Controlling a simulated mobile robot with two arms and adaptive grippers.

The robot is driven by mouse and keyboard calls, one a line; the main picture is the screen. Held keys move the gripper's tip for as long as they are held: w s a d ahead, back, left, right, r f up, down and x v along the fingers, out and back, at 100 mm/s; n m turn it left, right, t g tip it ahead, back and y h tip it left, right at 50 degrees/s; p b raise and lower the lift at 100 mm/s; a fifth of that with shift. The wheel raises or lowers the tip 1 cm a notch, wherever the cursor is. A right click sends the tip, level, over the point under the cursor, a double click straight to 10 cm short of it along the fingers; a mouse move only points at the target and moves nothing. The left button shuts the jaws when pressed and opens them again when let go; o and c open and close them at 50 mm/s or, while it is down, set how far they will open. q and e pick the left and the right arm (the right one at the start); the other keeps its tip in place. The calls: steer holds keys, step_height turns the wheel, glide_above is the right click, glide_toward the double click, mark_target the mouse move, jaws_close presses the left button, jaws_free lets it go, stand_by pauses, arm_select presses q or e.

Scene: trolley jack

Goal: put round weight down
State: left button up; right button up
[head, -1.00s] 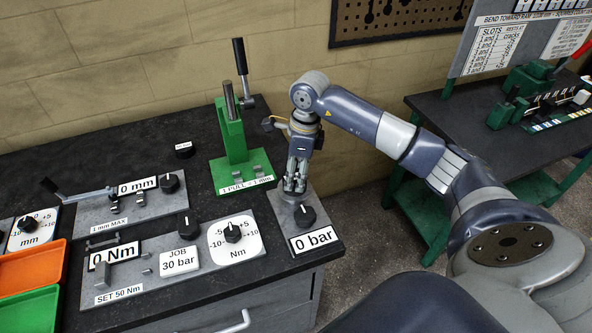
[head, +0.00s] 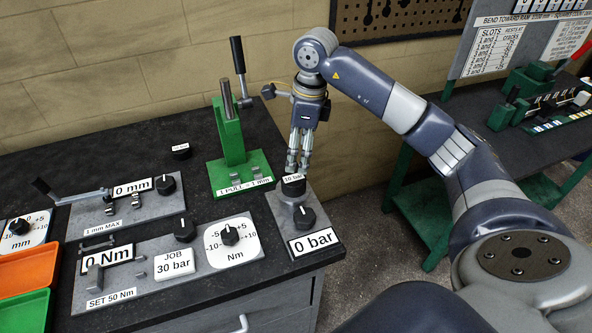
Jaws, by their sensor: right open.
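A round black weight (head: 293,187) with a white label on top, seemingly "10 bar", sits on the back part of the grey "0 bar" plate (head: 276,206). It is behind the plate's black knob. My right gripper (head: 298,168) points down just above the weight. Its fingers are open and empty, and its tips overlap the weight's back edge in the picture, so I cannot tell whether they touch. A second round black weight (head: 181,152) with a label stands on the black bench top, left of the green press. My left gripper is not in view.
The green press (head: 231,135) with its upright black-handled lever stands just left of my right gripper. Grey gauge panels (head: 140,205) fill the front of the bench. Orange (head: 25,265) and green trays lie at far left. A second bench stands right.

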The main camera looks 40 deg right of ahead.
steer(key=r, duration=0.4)
steer(key=shift+s+d+r+b, duration=0.2)
steer(key=shift+r+b, duration=0.1)
steer(key=shift+b, duration=0.1)
